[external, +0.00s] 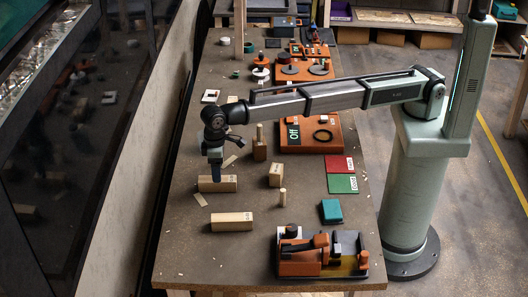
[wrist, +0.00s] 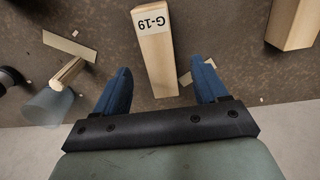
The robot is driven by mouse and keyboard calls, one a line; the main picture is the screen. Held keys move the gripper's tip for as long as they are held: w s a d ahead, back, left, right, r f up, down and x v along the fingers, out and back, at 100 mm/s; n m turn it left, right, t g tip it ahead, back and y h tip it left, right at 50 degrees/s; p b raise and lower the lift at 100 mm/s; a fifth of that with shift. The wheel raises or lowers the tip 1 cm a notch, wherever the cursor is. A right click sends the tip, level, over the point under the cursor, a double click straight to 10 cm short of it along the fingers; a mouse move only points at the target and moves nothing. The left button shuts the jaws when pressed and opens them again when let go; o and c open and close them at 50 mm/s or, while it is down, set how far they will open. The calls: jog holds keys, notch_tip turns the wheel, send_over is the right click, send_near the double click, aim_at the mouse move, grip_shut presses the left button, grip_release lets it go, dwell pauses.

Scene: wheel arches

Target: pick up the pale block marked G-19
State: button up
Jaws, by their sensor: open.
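The pale block marked G-19 (wrist: 156,62) lies on the workbench in the wrist view, its white label at its upper end. My gripper (wrist: 162,78) is open, with one blue finger on each side of the block's near end and visible gaps between. In the external view my gripper (external: 216,174) points down at a pale block (external: 229,184) on the left half of the bench. Its label is too small to read there. The gripper hides part of that block, and I cannot tell the exact height of the fingertips.
Another pale block (external: 232,222) lies nearer the bench front, with a shorter block (external: 275,175) and a small peg (external: 282,197) to the right. A block end (wrist: 293,22) shows at the wrist view's upper right. Thin wood scraps (wrist: 70,46) lie nearby.

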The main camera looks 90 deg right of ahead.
jog(key=shift+w+f, duration=0.15)
jog(key=shift+f, duration=3)
jog(key=shift+c, duration=0.2)
jog(key=c, duration=1.1)
